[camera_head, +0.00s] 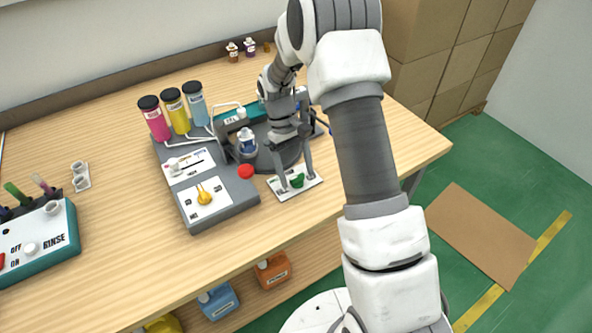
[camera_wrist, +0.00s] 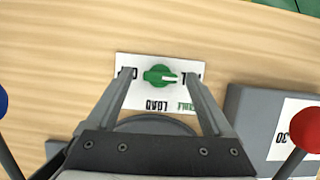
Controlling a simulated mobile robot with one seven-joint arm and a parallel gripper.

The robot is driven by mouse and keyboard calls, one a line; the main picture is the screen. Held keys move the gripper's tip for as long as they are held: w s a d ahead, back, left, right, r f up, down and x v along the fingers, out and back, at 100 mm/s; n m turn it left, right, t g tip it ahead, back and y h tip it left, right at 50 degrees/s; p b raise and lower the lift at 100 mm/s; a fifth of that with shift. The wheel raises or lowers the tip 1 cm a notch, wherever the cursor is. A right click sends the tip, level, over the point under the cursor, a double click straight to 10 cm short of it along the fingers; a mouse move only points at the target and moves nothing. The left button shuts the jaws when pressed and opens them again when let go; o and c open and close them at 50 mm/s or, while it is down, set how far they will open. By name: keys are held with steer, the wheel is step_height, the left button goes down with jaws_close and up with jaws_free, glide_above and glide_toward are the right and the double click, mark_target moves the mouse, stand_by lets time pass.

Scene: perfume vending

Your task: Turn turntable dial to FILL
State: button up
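The green turntable dial (camera_head: 297,181) sits on a small white label plate (camera_head: 283,192) at the table's front edge. In the wrist view the dial (camera_wrist: 158,75) has a white pointer directed right, toward a label partly hidden by my right finger. LOAD reads upside down below the dial, with green lettering beside it. The left label is partly covered by my other finger. My gripper (camera_head: 297,182) is open, with its fingers apart on either side of the dial and visible gaps to it. In the wrist view my gripper (camera_wrist: 157,80) spans the plate.
A grey machine with a yellow dial (camera_head: 204,194) and a red button (camera_head: 245,171) stands to the left. Pink (camera_head: 155,118), yellow (camera_head: 176,111) and blue bottles stand behind it. A RINSE unit (camera_head: 40,243) is at far left. Bare tabletop lies in front of the plate.

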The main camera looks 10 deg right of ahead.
steer(key=p+v, duration=0.1)
steer(key=v, duration=1.6)
steer(key=shift+r, duration=0.2)
steer(key=shift+a, duration=0.1)
steer(key=s+d+r+m+t, duration=0.2)
steer(key=s+r+t, duration=0.2)
steer(key=s+r, duration=0.8)
steer(key=s+m+t+y, duration=0.1)
steer(key=s+t, duration=0.4)
steer(key=s, duration=1.1)
steer(key=shift+d+m+t, duration=0.3)
steer(key=shift+m+t, duration=0.1)
